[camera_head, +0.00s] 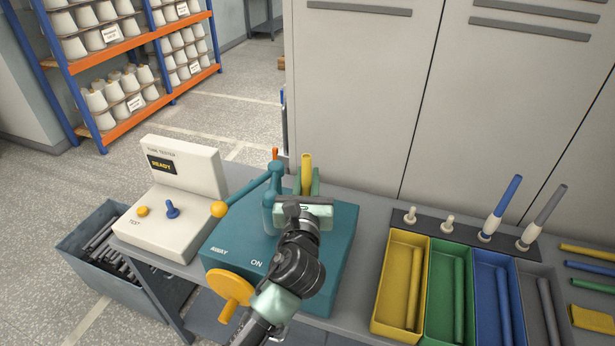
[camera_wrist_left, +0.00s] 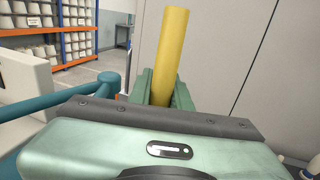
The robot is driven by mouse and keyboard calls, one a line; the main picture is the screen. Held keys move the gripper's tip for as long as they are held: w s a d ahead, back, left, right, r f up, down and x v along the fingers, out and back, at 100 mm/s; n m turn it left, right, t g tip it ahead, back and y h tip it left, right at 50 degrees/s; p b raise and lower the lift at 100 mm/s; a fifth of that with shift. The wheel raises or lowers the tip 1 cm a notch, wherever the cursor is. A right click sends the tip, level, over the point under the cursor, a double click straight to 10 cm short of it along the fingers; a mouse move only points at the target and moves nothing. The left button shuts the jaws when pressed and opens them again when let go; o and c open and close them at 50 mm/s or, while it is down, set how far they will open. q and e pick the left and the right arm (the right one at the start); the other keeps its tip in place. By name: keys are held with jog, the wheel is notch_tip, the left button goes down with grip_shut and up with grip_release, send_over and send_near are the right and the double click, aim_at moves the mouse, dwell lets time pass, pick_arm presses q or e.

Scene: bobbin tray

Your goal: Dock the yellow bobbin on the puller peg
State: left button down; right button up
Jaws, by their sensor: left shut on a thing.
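The yellow bobbin (camera_head: 306,168) is a slim tube standing roughly upright over the back of the teal puller machine (camera_head: 336,250). My left gripper (camera_head: 307,187) is shut on its lower part. In the left wrist view, the bobbin (camera_wrist_left: 166,52) rises between the two green fingers (camera_wrist_left: 157,88). The bobbin's lower end and the puller peg are hidden behind my gripper, so I cannot tell whether the bobbin is on the peg. My right gripper is out of view.
A teal lever with an orange knob (camera_head: 218,209) is left of my gripper; an orange handwheel (camera_head: 230,284) is in front. A white tube tester (camera_head: 184,200) stands left. Colored trays (camera_head: 402,235) and a peg rail (camera_head: 467,232) with blue and grey bobbins are right.

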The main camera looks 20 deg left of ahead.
pick_arm(q)
jog(key=shift+f+b, duration=0.35)
jog(key=shift+f, duration=0.25)
jog(key=c, duration=1.6)
grip_release()
jog(key=shift+s, duration=0.1)
jog(key=shift+p+v, duration=0.4)
jog(key=shift+v, duration=0.6)
jog(key=p+v, duration=0.1)
jog(key=v, duration=0.8)
jog(key=shift+d, duration=0.1)
